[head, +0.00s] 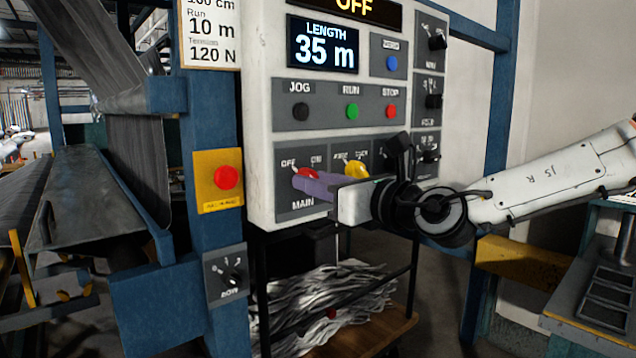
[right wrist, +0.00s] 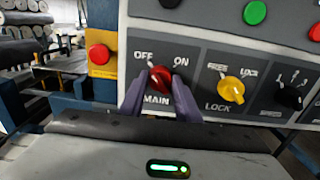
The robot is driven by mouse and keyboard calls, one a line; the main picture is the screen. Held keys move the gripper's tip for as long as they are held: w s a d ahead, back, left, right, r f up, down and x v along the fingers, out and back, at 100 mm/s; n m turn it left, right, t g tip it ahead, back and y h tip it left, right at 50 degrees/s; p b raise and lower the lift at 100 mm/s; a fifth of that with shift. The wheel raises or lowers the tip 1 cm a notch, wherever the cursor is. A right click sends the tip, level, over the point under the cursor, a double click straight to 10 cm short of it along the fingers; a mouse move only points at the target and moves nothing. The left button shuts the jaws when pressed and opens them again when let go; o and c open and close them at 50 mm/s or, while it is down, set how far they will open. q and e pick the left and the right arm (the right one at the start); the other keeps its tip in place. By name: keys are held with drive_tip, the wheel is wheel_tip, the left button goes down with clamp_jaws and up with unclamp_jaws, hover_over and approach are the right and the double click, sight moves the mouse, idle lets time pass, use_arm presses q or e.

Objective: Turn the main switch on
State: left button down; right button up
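The red MAIN switch knob (head: 306,177) sits at the lower left of the control panel, between the OFF and ON labels. In the right wrist view the knob (right wrist: 160,79) has its pointer toward OFF. The big display (head: 354,8) above reads OFF. My right gripper (head: 312,186) is at the switch, and its purple fingers cover part of the knob in the head view. In the right wrist view the fingers (right wrist: 160,92) stand apart, one on each side of the knob. I cannot tell whether they touch it. My left gripper is not in view.
A yellow LOCK knob (head: 356,171) is just right of the MAIN switch. JOG, RUN and STOP buttons (head: 352,111) are above. A red button on a yellow plate (head: 227,177) is on the blue post to the left. A cart with grey strips (head: 335,300) stands below.

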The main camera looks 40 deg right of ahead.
drive_tip(key=shift+c, duration=0.8)
drive_tip(key=shift+m+b, duration=1.3)
drive_tip(key=shift+m, duration=7.8)
drive_tip(key=o, duration=1.1)
